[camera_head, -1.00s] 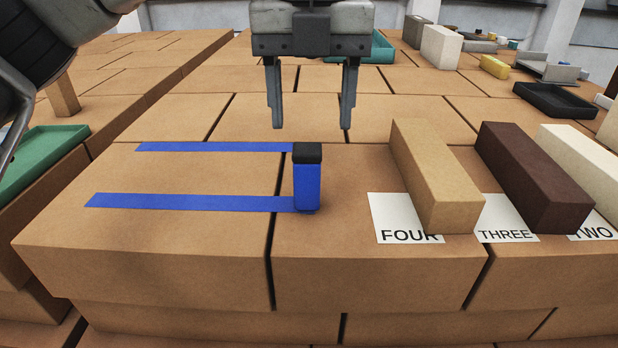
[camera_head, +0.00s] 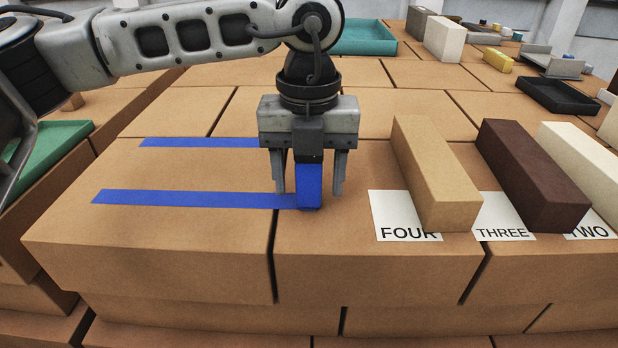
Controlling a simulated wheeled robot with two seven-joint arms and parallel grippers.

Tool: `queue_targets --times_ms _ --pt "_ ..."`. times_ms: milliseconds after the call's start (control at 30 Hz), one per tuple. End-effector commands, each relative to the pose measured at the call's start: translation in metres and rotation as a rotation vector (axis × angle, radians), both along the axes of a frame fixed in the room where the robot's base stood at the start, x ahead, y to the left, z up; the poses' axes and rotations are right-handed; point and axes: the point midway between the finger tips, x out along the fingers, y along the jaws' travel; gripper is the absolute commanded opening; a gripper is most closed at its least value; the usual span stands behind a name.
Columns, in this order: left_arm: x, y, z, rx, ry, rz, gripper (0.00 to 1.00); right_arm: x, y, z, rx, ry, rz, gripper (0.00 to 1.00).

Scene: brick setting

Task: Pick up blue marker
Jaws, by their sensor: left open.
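The blue marker (camera_head: 308,186) stands upright on the brick surface, at the right end of the lower blue strip (camera_head: 190,199). My left gripper (camera_head: 309,188) comes down from above and is open, with one finger on each side of the marker. Small gaps show between the fingers and the marker. My right gripper is not in view.
A tan block (camera_head: 433,175) lies right of the marker on a card reading FOUR (camera_head: 403,218). A dark brown block (camera_head: 530,175) and a white block (camera_head: 590,160) lie further right. Another blue strip (camera_head: 200,142) lies behind. The brick front area is clear.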

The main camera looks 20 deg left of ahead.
Motion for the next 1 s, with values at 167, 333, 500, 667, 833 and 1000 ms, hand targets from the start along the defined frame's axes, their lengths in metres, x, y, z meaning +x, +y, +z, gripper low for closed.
queue_targets --times_ms 167,333,500,667,833,1000 --pt "0.000 0.000 0.000 0.000 0.000 0.000 0.22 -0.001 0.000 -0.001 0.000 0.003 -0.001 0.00" --pt "0.000 0.000 0.001 -0.001 -0.001 0.000 0.09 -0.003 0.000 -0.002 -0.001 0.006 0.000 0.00" --pt "0.000 0.000 0.001 -0.001 -0.001 0.000 0.09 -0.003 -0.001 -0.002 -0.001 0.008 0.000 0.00" --pt "0.001 -0.001 0.007 -0.001 -0.003 0.000 0.10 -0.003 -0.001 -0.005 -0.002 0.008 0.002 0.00" --pt "0.001 -0.001 0.029 -0.002 -0.006 -0.001 0.10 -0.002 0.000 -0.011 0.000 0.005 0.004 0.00" --pt "-0.013 -0.026 0.064 -0.001 -0.007 -0.007 0.10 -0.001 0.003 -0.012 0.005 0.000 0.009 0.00"
